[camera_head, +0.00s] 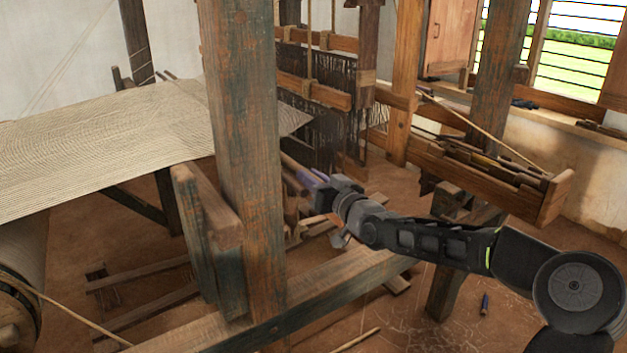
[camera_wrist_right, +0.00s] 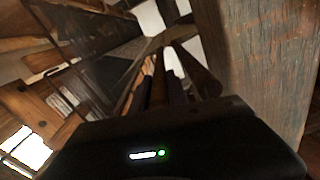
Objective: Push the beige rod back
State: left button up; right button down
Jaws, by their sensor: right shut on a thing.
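My right gripper (camera_head: 310,179) reaches in from the right, just beyond the big upright post. It is shut on what looks like the end of a brown-beige rod (camera_head: 291,163), which runs back towards the loom and is partly hidden by the post. In the right wrist view, a narrow brown rod (camera_wrist_right: 158,82) shows between the dark fingers and points away from the wrist. I cannot tell for sure that this is the beige rod. My left gripper is not in view.
The thick wooden post (camera_head: 243,150) stands close to the left of my right gripper. A low beam (camera_head: 330,285) runs below my arm. Woven cloth (camera_head: 110,135) stretches at the left. Dark heddles (camera_head: 318,95) hang behind. A wooden trough (camera_head: 480,178) is at the right.

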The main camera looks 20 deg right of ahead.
jog(key=c, duration=1.3)
grip_release()
jog(key=shift+a, duration=0.2)
jog(key=shift+d+r+p, duration=0.15)
jog(key=shift+d+p, duration=0.05)
jog(key=shift+p, duration=0.3)
jog(key=d+v, duration=0.1)
jog(key=v, duration=0.7)
jog(key=s+f+m+g+h+p, duration=0.1)
jog(key=s+f+g+p, duration=0.1)
jog(key=f, duration=1.1)
jog(key=s+f+m+g+h+p, duration=0.1)
jog(key=s+f+g, duration=0.3)
jog(key=f, duration=0.9)
jog(key=shift+s+m+h+p, duration=0.35)
jog(key=shift+s+p, duration=0.3)
jog(key=shift+s, duration=0.6)
